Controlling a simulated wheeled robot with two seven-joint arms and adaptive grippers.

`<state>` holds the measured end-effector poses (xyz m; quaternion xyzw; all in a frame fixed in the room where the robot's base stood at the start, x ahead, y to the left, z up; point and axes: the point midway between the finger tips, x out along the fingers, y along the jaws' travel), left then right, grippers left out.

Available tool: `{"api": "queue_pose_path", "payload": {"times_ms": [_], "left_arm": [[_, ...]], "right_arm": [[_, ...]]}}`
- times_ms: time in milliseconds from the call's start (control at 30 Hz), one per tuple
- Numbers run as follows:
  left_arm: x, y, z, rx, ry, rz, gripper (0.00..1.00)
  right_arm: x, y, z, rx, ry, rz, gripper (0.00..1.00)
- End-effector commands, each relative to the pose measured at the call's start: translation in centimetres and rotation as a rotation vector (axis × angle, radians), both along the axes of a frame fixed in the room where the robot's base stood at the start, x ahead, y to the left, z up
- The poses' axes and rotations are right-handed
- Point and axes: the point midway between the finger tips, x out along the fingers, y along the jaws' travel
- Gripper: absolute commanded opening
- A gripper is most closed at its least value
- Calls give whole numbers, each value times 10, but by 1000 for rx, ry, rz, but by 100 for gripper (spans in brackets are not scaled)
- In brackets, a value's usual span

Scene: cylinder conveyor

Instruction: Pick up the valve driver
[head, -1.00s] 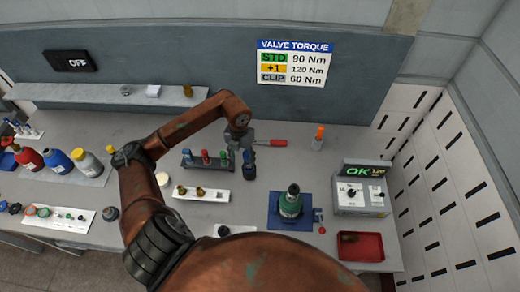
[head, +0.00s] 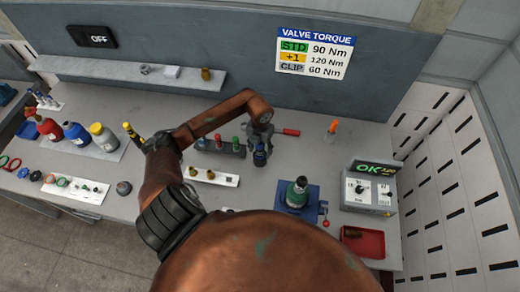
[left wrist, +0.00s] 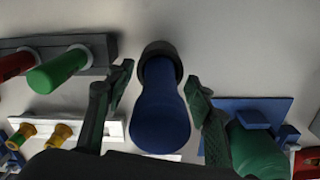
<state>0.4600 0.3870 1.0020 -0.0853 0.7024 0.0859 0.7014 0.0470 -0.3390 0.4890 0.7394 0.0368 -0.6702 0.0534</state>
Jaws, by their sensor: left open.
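A blue-handled driver (head: 260,156) stands upright on the bench, just right of the tool rack. It also shows in the left wrist view as a rounded blue handle (left wrist: 160,122) with a dark collar at its far end. My left gripper (head: 262,140) is above and right at this driver. In the left wrist view the open fingers (left wrist: 160,85) lie on either side of the handle, with a visible gap at both sides. My palm edge covers the bottom of that view. My right gripper is not in view.
A rack (head: 218,149) with blue, red and green handles stands close left, and a white block (head: 211,177) in front of it. A red-handled tool (head: 287,132) lies behind right. A green bottle (head: 297,192) on a blue plate and a red tray (head: 363,243) are to the right.

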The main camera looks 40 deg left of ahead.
Motion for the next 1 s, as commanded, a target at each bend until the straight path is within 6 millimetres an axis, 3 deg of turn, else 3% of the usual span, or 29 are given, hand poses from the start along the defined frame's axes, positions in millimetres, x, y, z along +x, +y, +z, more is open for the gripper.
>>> {"api": "queue_pose_path", "payload": {"times_ms": [300,1000], "left_arm": [[0,0,-6,0,-1,-2,48],[0,0,-5,0,-1,-1,0]], "right_arm": [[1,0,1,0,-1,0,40],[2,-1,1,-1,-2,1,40]]}}
